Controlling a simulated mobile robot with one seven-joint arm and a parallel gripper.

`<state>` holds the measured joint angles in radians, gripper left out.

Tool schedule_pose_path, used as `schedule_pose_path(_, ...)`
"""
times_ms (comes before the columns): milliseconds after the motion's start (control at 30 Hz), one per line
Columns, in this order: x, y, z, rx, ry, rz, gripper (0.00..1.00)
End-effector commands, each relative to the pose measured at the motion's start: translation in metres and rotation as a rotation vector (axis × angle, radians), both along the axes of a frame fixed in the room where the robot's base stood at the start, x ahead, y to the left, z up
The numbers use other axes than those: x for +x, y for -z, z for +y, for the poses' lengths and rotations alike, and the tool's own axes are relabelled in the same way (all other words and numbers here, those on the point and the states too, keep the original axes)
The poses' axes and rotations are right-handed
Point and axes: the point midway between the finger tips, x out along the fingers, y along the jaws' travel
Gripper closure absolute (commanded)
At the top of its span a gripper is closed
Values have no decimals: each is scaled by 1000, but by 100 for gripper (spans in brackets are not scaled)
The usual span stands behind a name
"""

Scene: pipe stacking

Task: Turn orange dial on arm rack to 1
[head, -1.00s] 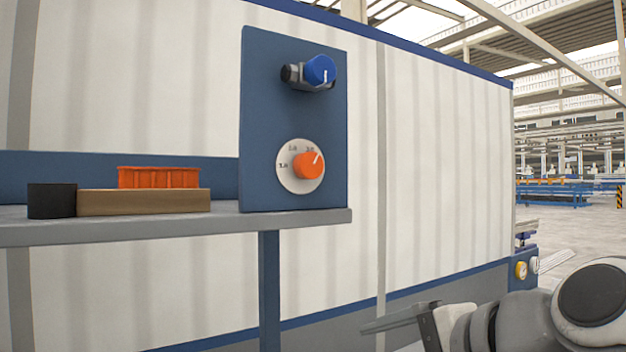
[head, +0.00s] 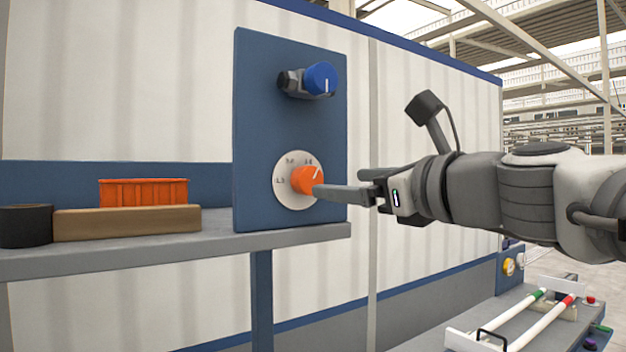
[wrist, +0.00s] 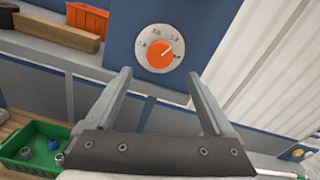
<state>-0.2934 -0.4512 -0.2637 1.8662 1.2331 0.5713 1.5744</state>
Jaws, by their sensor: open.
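The orange dial (head: 306,180) sits on a round white numbered plate (head: 287,196) low on the blue upright panel (head: 262,120). Its white pointer line is directed up and to the right, away from the leftmost mark; the small numbers are hard to read. My gripper (head: 338,184) is open and empty just right of the dial in the head view, one fingertip overlapping the dial's lower right edge. In the wrist view the dial (wrist: 160,55) lies ahead, between and beyond the two fingertips (wrist: 158,75). I cannot tell whether either finger touches it.
A blue knob (head: 322,78) is mounted above the dial. An orange bin (head: 143,192), wooden block (head: 127,222) and black cylinder (head: 25,226) are on the grey shelf (head: 180,254). A green bin (wrist: 28,143) with small parts is lower left in the wrist view.

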Motion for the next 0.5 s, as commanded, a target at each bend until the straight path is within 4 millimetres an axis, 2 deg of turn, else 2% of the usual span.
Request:
schedule_pose_path(33,10,0,8,-2,-2,2,12)
schedule_pose_path(300,54,1,37,-4,-1,2,12)
schedule_pose_path(500,74,0,50,-2,-1,0,12)
